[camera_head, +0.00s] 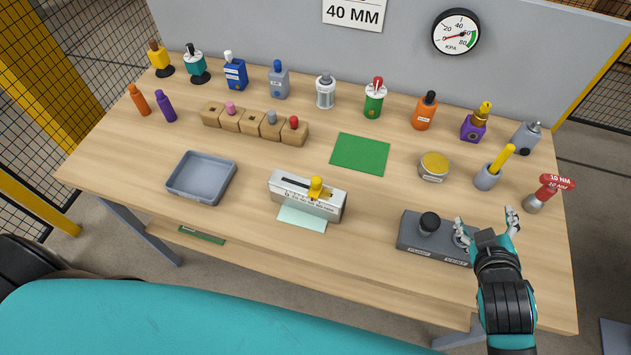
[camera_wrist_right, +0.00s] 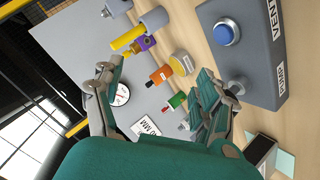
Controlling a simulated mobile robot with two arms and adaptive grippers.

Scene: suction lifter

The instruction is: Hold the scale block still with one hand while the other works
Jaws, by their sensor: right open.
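The scale block (camera_head: 300,207), pale with printed markings and a yellow slider (camera_head: 316,186) on top, stands at the table's front middle, on or just behind a pale green sheet (camera_head: 302,219). In the right wrist view one end of the block (camera_wrist_right: 261,151) shows at the lower right. My right gripper (camera_head: 487,219) is open and empty, well to the right of the block, over the right end of the grey PUMP/VENT box (camera_head: 412,238). I cannot tell whether its finger touches the box. My left gripper is in neither view.
The box has a black knob (camera_head: 430,222) and a blue button (camera_wrist_right: 227,32). A grey tray (camera_head: 201,178) stands left of the block, a green mat (camera_head: 360,153) behind it. A red-topped tool (camera_head: 544,194) stands right of my gripper. Several bottles line the back.

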